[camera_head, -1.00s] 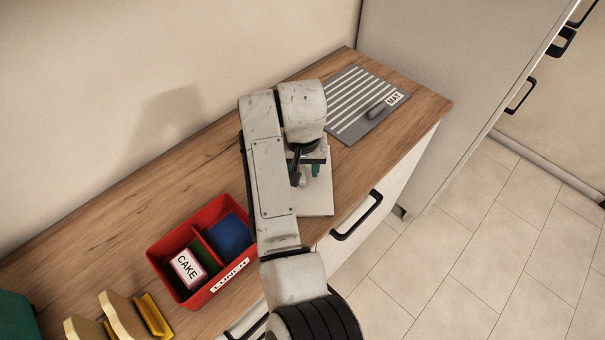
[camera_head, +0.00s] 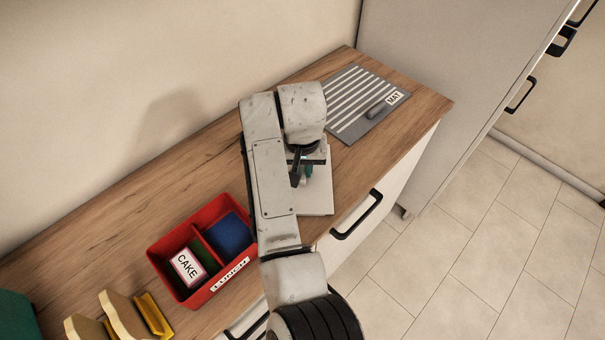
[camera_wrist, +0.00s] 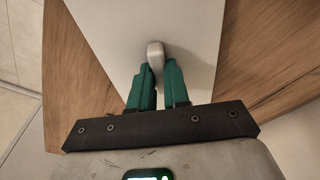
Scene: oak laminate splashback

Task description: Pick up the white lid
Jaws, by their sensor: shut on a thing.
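The white lid (camera_wrist: 205,27) is a flat pale panel with a small raised grey-white knob (camera_wrist: 155,56). In the head view the lid (camera_head: 318,196) lies at the counter's front edge, partly hidden under my arm. My gripper (camera_wrist: 155,75) has green fingers, one on each side of the knob, and is shut on it. In the head view my gripper (camera_head: 304,172) is over the lid and partly hidden by my arm. I cannot tell whether the lid touches the counter.
A red lunch box (camera_head: 222,283) with a cake block and a blue block stands left of my arm. A grey striped mat (camera_head: 350,128) with a dark grey handle-like piece lies at the right. Wooden and yellow pieces (camera_head: 125,308) stand at lower left. Bare counter (camera_head: 180,180) runs along the wall.

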